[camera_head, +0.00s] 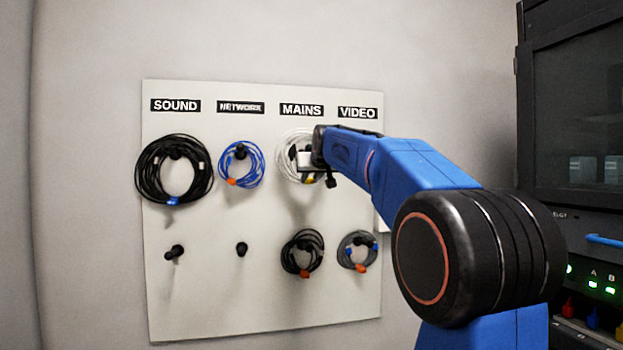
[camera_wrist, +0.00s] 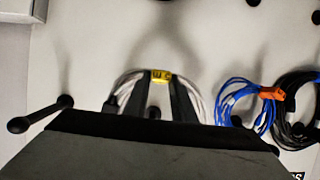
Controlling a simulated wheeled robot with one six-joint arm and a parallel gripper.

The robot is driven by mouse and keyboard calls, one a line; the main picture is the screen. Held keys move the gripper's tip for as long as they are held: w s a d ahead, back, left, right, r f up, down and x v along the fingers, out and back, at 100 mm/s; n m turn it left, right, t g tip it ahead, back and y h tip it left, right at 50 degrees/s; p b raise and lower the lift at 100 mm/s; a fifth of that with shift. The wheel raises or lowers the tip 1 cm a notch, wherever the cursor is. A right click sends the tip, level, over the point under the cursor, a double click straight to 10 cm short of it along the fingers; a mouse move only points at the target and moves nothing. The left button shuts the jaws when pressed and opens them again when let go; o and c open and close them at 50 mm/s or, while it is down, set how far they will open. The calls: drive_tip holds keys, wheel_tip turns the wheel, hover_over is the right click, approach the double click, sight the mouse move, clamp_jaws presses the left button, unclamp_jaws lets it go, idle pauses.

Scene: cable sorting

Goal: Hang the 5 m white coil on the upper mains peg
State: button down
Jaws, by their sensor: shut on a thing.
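The white coil (camera_head: 286,157) with a yellow tag is at the upper mains position, under the MAINS label (camera_head: 301,110). My gripper (camera_head: 308,165) is at the coil, reaching in from the right. In the wrist view, which is upside down, my gripper (camera_wrist: 161,82) is shut on the coil (camera_wrist: 128,86) at its yellow tag (camera_wrist: 162,75). The peg is hidden in the head view.
A blue coil (camera_head: 258,166) and a large black coil (camera_head: 150,172) hang to the left. A black coil (camera_head: 289,258) and a grey coil (camera_head: 344,252) hang below. Lower sound (camera_head: 174,252) and network (camera_head: 241,249) pegs are bare. A bare peg (camera_wrist: 20,124) stands beside my gripper.

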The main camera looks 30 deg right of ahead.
drive_tip(key=shift+w+d+f, duration=0.1)
drive_tip(key=shift+w+d, duration=0.15)
drive_tip(key=shift+w, duration=0.65)
drive_tip(key=shift+w+d+f, duration=0.1)
drive_tip(key=shift+w+d, duration=0.15)
drive_tip(key=shift+w, duration=0.6)
drive_tip(key=shift+w+d+f, duration=0.1)
drive_tip(key=shift+w+f, duration=0.1)
drive_tip(key=shift+f, duration=1.35)
drive_tip(key=shift+f, duration=0.2)
drive_tip(key=c, duration=1.5)
unclamp_jaws()
drive_tip(key=shift+o, duration=0.5)
drive_tip(key=shift+r, duration=0.1)
drive_tip(key=v, duration=1.7)
drive_tip(key=shift+s, duration=0.2)
